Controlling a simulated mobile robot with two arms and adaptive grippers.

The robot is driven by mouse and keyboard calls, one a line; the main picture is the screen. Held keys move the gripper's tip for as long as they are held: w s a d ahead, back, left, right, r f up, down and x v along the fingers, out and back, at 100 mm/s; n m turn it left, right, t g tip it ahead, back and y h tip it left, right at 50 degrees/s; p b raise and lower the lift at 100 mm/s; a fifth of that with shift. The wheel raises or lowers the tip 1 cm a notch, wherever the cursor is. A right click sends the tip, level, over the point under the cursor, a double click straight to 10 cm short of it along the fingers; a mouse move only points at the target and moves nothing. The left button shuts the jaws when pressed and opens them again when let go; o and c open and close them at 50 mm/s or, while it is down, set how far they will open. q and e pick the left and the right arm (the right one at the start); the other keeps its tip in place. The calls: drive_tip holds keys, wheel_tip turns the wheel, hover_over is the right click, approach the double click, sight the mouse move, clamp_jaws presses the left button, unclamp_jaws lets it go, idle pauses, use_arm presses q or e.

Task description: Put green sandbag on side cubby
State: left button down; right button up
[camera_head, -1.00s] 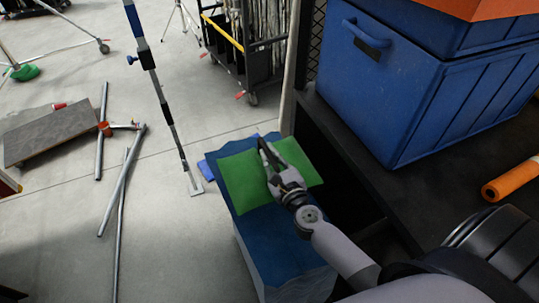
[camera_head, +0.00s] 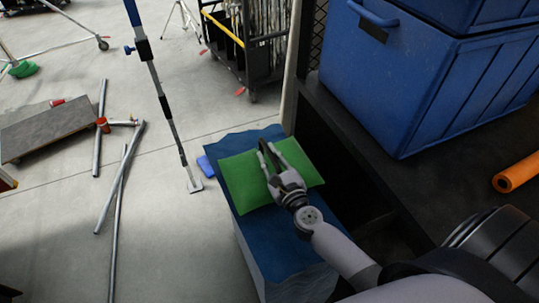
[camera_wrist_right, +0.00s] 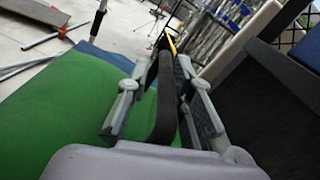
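The green sandbag (camera_head: 244,180) lies flat on a blue-topped box (camera_head: 279,257) in the lower middle of the head view. It fills the left of the right wrist view (camera_wrist_right: 60,115). My right gripper (camera_head: 269,154) is over the sandbag's middle, its two fingers spread apart. In the wrist view a dark strap (camera_wrist_right: 163,100), apparently the bag's handle, stands between the fingers, with a gap at least on the left side. A dark open space (camera_head: 345,185) is right of the bag, under a black shelf; I cannot tell which part is the side cubby. My left gripper is out of view.
Blue bins (camera_head: 405,85) stand on the black shelf (camera_head: 440,180), with an orange roll (camera_head: 516,172) at right. A blue-and-grey pole stand (camera_head: 168,110) rises left of the bag. Metal pipes (camera_head: 120,180) lie on the floor. A cart (camera_head: 245,45) is at the back.

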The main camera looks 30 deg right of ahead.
drive_tip(key=shift+o, duration=0.3)
drive_tip(key=shift+w+d+r, duration=0.1)
drive_tip(key=shift+d+r, duration=0.2)
drive_tip(key=shift+r, duration=0.05)
drive_tip(key=s+b, duration=0.3)
drive_tip(key=s, duration=0.9)
drive_tip(key=shift+s+a+b, duration=0.15)
drive_tip(key=shift+a+b, duration=0.15)
drive_tip(key=shift+a, duration=0.1)
